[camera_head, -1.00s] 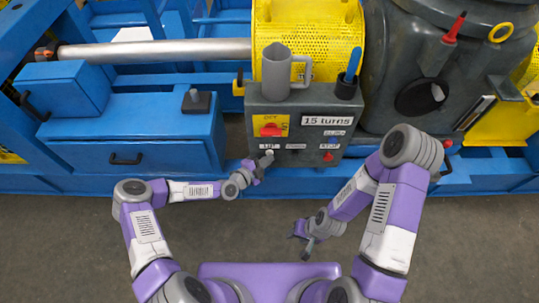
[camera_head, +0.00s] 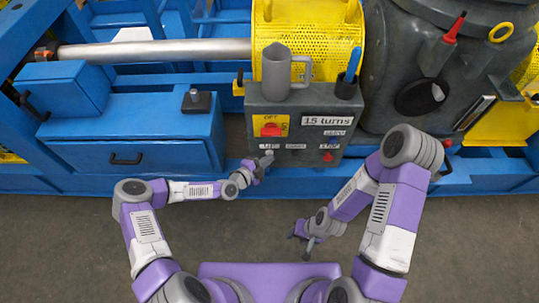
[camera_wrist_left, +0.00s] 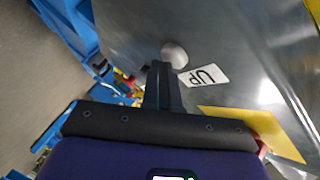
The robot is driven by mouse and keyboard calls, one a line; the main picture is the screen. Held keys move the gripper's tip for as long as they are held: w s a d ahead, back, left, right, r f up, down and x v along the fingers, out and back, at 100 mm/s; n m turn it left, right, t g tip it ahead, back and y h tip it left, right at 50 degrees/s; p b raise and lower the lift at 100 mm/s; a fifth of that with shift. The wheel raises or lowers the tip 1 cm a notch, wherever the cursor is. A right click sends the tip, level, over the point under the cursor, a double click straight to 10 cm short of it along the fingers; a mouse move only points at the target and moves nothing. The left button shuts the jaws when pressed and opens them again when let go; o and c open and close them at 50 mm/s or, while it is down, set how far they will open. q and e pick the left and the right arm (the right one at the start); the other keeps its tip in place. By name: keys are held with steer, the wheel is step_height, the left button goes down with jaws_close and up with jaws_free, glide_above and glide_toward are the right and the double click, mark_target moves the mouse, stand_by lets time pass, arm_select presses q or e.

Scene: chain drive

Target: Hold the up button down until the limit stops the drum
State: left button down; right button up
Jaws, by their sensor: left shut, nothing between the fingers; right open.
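The grey control box (camera_head: 309,117) stands in the middle of the head view, with an "UP" label (camera_head: 270,146) low on its left front. In the left wrist view the label reads UP (camera_wrist_left: 204,76), and a round pale button (camera_wrist_left: 175,54) sits beside it. My left gripper (camera_head: 267,158) is shut and empty, its fingertips at the button. In the left wrist view the fingertips (camera_wrist_left: 160,68) overlap the button's lower edge; whether it is pressed in I cannot tell. My right gripper (camera_head: 300,240) is open and empty, low in front of the machine. The drum is not clearly identifiable.
The floor in front is clear.

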stand_by(0.4)
arm_select(q)
steer(key=shift+s+p, duration=0.55)
steer(key=shift+s, duration=0.35)
steer(key=s+p, duration=0.2)
steer(key=s, duration=0.3)
steer(key=shift+s, duration=0.1)
stand_by(0.4)
